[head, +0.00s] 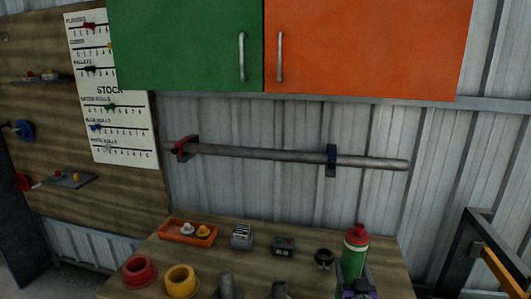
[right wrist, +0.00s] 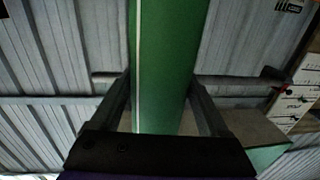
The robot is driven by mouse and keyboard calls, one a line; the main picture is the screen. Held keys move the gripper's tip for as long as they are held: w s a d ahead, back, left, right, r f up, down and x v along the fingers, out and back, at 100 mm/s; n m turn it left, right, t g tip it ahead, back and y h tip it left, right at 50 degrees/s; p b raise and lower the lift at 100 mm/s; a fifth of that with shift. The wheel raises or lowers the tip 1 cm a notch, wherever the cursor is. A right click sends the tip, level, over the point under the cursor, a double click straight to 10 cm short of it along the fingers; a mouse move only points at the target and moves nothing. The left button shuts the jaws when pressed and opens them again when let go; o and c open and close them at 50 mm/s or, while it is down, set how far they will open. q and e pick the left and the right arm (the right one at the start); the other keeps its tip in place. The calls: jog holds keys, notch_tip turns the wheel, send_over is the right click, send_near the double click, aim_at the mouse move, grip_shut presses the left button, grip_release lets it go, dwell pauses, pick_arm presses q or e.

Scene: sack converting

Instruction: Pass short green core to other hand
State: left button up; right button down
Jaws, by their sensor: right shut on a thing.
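The green core (head: 352,262) is a green cylinder with a red upper end and a pale band below it, standing nearly upright at the right of the bench in the head view. My right gripper (head: 357,284) is shut around its lower part. In the right wrist view the green core (right wrist: 170,65) runs between the two fingers of my right gripper (right wrist: 165,105). Two grey fingers of my left gripper (head: 254,284) rise at the bottom edge, apart with nothing between them. The core's lower end is hidden.
The wooden bench (head: 215,248) holds an orange tray (head: 172,236), a red ring (head: 138,272), a yellow ring (head: 180,280), a grey box (head: 242,237) and a small dark device (head: 284,246). A grey bar (head: 265,153) hangs on the wall below green and orange cabinets.

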jog(key=w+a+f+n+y, duration=0.1)
jog(key=w+a+f+y, duration=0.2)
jog(key=a, duration=0.4)
jog(key=s+a+r+n+y, duration=0.1)
jog(key=s+a+r, duration=0.15)
jog(key=a, duration=0.35)
jog(key=s+a+r+n+y, duration=0.1)
jog(key=s+a+r, duration=0.15)
jog(key=a, duration=0.25)
jog(key=s, duration=0.8)
jog(key=w+a+r+m+h, duration=0.1)
jog(key=w+a+r+h, duration=0.1)
jog(key=r, duration=0.4)
jog(key=w+a+r+m+h, duration=0.1)
jog(key=w+a+r, duration=0.15)
jog(key=r, duration=0.35)
jog(key=w+a+f, duration=0.1)
jog(key=w+f, duration=0.1)
jog(key=f, duration=0.6)
jog(key=w+a+f, duration=0.1)
jog(key=w+f, duration=0.1)
jog(key=f, duration=0.7)
jog(key=shift+w+a+f+p, duration=0.25)
jog(key=shift+w+a+p, duration=0.05)
jog(key=shift+p, duration=0.1)
